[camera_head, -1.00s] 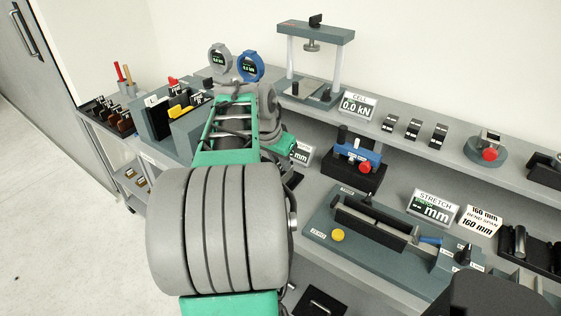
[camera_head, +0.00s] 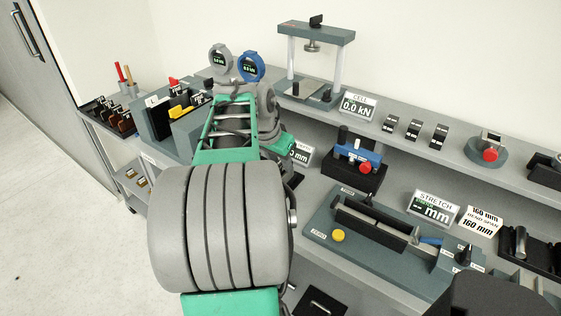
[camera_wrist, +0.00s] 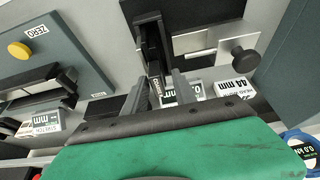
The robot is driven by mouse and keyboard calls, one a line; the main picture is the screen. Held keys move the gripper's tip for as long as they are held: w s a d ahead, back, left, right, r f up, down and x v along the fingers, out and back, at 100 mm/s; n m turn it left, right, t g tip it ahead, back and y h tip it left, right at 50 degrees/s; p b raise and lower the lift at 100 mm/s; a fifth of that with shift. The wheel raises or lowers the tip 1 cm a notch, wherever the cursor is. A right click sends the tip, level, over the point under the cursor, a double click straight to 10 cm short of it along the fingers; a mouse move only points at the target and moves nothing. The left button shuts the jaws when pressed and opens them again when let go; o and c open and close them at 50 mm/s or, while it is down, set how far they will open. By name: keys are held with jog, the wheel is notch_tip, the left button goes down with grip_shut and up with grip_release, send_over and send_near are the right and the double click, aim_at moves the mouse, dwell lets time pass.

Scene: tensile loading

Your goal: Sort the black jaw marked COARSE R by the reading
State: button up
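In the wrist view a dark upright part (camera_wrist: 155,45) with a small white label on its lower end shows between the two grey fingers of my gripper (camera_wrist: 160,80). It may be the black jaw, but the lettering is too small to read. The fingers stand apart on either side of it, and I cannot tell whether they touch it. In the head view my own arm hides the gripper. A display (camera_wrist: 235,90) beside the right finger reads 44 mm. The CELL display (camera_head: 357,106) reads 0.0 kN. The STRETCH display (camera_head: 433,208) shows dashes.
The grey stretch fixture (camera_head: 330,245) with a yellow ZERO button (camera_head: 338,236) stands at the front right. A blue clamp with a red knob (camera_head: 365,167) sits behind it. Several black labelled blocks (camera_head: 414,130) line the upper shelf. A dark rack (camera_head: 108,116) stands at the far left.

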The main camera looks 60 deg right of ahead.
jog(key=shift+o, duration=0.8)
